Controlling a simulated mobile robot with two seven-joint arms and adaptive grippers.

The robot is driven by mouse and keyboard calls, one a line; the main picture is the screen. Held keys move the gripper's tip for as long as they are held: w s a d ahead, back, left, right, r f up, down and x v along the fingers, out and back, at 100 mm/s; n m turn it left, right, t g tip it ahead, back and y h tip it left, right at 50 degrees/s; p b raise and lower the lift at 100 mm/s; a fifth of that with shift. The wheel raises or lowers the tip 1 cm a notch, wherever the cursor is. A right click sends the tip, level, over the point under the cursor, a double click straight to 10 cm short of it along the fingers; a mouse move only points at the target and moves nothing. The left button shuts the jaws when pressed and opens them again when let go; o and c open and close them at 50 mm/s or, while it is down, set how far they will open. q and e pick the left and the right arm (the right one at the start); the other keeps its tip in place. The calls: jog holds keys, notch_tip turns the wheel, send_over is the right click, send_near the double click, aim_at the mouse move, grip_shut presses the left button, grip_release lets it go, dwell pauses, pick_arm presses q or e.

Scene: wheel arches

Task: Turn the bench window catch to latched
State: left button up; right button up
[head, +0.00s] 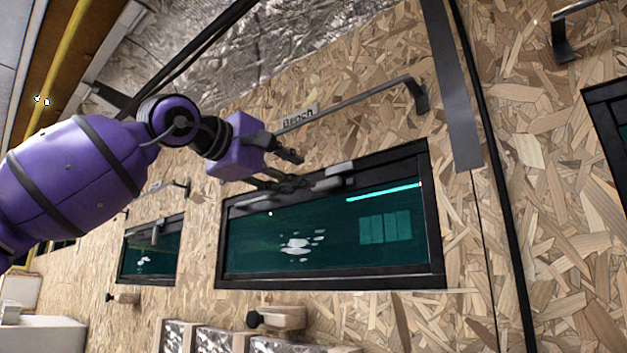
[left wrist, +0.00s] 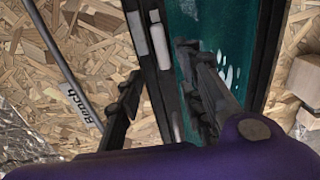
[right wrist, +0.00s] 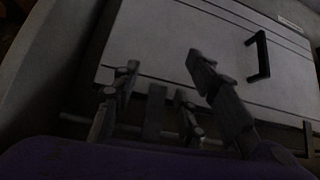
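The bench window (head: 330,235) is a dark-framed teal pane in the chipboard wall, below a rail with a "Bench" label (head: 300,118). Its catch (head: 335,178) is a grey handle at the top frame, lying roughly along it. In the left wrist view the catch (left wrist: 159,42) is a pale bar at the frame, ahead of the fingers. My left gripper (head: 291,170) is open at the top frame, just left of the catch. Its fingers (left wrist: 165,95) straddle the frame edge; I cannot tell if they touch. My right gripper (right wrist: 165,85) looks open, away from the window, in a dark view.
A smaller window (head: 150,250) with its own handle is at the left. The rail (head: 350,100) runs above my left gripper. A pale panel with a black handle (right wrist: 262,55) faces my right gripper.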

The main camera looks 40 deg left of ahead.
aim_at(319, 184)
pick_arm(q)
jog(key=w, duration=0.7)
jog(key=shift+w+d+f+p, duration=0.1)
jog(key=shift+d+f+p, duration=0.1)
jog(key=shift+d+p, duration=0.1)
jog(key=shift+c, duration=0.3)
grip_shut()
